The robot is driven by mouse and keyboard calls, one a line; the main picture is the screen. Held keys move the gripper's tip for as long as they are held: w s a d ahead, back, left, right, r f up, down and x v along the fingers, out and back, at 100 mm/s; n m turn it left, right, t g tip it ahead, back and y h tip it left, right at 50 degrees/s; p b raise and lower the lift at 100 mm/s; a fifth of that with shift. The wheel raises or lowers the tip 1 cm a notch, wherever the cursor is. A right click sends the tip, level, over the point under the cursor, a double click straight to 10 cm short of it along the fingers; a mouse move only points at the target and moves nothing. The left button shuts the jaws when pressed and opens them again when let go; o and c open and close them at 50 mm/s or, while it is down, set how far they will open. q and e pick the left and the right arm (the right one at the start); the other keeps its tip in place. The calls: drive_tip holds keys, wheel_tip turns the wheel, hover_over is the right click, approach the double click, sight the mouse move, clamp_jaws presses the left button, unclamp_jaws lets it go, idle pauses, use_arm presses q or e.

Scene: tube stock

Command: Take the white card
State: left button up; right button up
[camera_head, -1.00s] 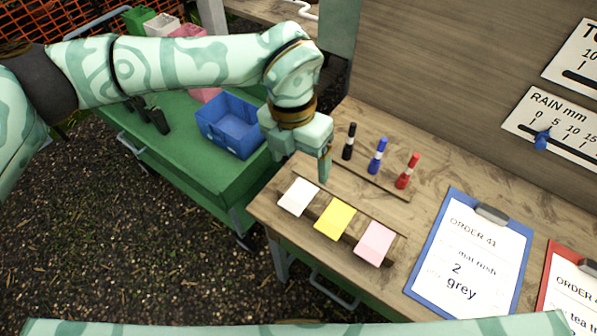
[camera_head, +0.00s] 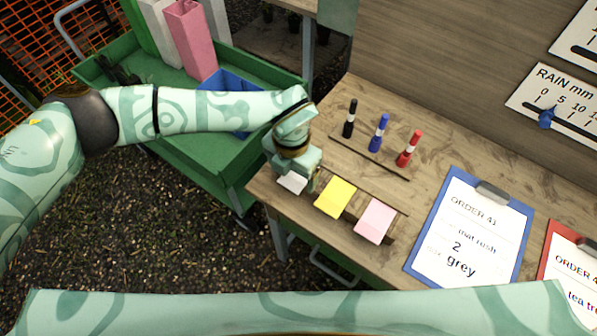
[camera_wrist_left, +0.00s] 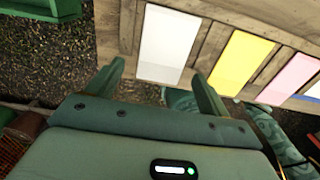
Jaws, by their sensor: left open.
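The white card (camera_head: 292,183) lies at the left end of a row of three cards on the wooden bench, and my left gripper partly hides it in the head view. In the left wrist view the white card (camera_wrist_left: 168,45) shows whole, just beyond the fingertips. My left gripper (camera_head: 296,176) is low over the card's far side. Its fingers (camera_wrist_left: 158,72) are open and apart with nothing between them. I cannot tell whether they touch the card. My right gripper is in neither view.
The yellow card (camera_head: 335,197) and pink card (camera_head: 375,220) lie close to the right. Black (camera_head: 349,119), blue (camera_head: 378,134) and red (camera_head: 408,150) markers stand behind. A blue clipboard (camera_head: 425,262) lies further right. A green cart (camera_head: 178,152) with a blue bin (camera_head: 228,82) stands left.

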use_arm(q)
drive_tip(key=shift+f, duration=0.45)
drive_tip(key=shift+c, duration=0.3)
drive_tip(key=c, duration=1)
